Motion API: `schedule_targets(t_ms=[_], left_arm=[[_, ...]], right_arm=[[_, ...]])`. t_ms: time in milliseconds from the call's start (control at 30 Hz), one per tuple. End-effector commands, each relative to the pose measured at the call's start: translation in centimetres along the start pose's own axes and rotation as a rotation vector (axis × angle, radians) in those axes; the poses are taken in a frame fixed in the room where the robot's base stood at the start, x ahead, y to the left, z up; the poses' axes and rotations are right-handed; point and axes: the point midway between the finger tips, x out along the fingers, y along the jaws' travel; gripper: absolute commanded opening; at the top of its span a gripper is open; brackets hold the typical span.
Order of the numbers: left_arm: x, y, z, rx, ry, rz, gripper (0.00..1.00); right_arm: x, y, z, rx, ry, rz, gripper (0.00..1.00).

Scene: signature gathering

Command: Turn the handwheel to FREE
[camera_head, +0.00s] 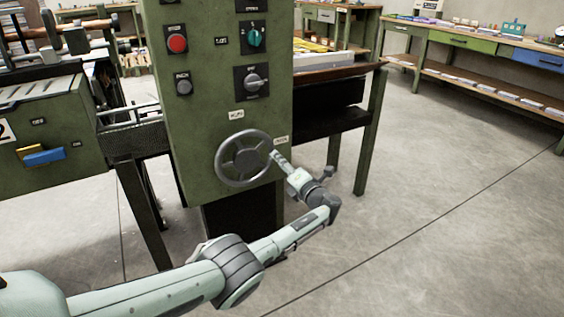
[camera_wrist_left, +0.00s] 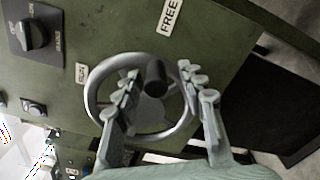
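The grey handwheel (camera_head: 243,159) is mounted low on the front of a green machine cabinet (camera_head: 212,115). My left gripper (camera_head: 277,157) is at the wheel's right side in the head view. In the left wrist view the handwheel (camera_wrist_left: 107,75) shows with a dark knob (camera_wrist_left: 156,74) on it. The left gripper (camera_wrist_left: 158,80) is open there, its two fingers apart on either side of the knob. I cannot tell whether they touch the wheel. A FREE label (camera_wrist_left: 170,16) is on the panel beside the wheel. My right gripper is not in view.
Above the wheel are a red button (camera_head: 177,43), a teal rotary switch (camera_head: 254,37) and a dark rotary switch (camera_head: 253,80). A blue lever (camera_head: 44,157) is on the green box at left. A table leg (camera_head: 371,140) stands right of my left gripper. The floor at right is clear.

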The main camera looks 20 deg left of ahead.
Motion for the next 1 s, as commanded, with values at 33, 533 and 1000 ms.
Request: schedule_targets(t_ms=[33,533,1000], left_arm=[[0.1,0.1,0.1,-0.001,-0.001,0.002,0.42],[-2.9,0.1,0.1,-0.004,-0.003,0.002,0.42],[-11.4,0.1,0.1,-0.001,-0.003,0.003,0.42]], right_arm=[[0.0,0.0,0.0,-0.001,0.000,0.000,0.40],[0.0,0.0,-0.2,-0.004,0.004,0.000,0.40],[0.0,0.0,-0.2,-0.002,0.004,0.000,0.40]])
